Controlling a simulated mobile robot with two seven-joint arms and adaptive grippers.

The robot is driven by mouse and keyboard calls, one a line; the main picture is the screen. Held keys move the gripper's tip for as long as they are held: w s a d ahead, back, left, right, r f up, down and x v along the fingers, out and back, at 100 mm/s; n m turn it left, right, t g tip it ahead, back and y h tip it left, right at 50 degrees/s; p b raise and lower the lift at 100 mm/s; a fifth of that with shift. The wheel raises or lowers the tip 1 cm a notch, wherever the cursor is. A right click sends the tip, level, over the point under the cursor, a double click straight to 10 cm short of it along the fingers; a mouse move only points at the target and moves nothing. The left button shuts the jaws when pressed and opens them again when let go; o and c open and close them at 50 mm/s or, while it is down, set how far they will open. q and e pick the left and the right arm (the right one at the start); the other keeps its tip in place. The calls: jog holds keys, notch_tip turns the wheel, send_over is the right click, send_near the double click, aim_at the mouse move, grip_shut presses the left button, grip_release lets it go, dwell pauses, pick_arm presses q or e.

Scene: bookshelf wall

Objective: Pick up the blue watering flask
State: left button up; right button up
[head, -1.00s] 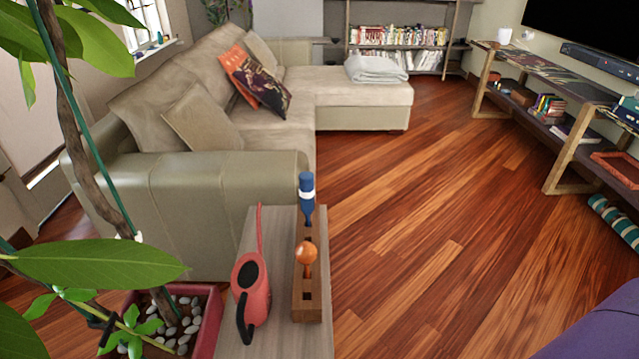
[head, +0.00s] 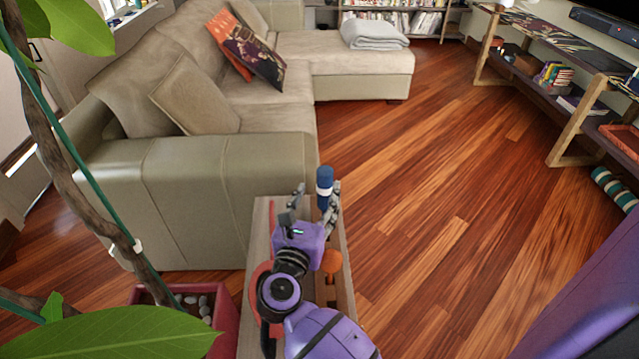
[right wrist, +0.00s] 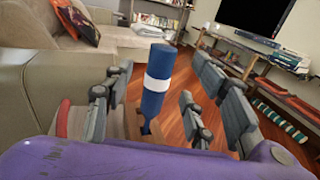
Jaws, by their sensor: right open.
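The blue watering flask (head: 324,178) with a white band stands upright at the far end of a wooden rack (head: 346,297) on a small side table (head: 257,236). My right gripper (head: 316,200) is open, with its fingers to either side of the flask's lower part. In the right wrist view the flask (right wrist: 156,90) rises between the spread fingers (right wrist: 160,112), with space visible on its right side. Its base is partly hidden there. Whether a finger touches it, I cannot tell. My left gripper is not in view.
An orange flask (head: 332,262) stands in the rack close beside my right wrist. A red watering can (head: 257,284) is mostly hidden by my right arm. The sofa (head: 225,190) borders the table's far left; a leafy plant pot (head: 228,318) stands at left.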

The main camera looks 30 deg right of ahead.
aim_at(323, 184)
jog(key=p+x, duration=0.1)
jog(key=x, duration=0.6)
jog(key=shift+f, duration=0.2)
jog(key=shift+s, duration=0.1)
jog(key=c, duration=1.3)
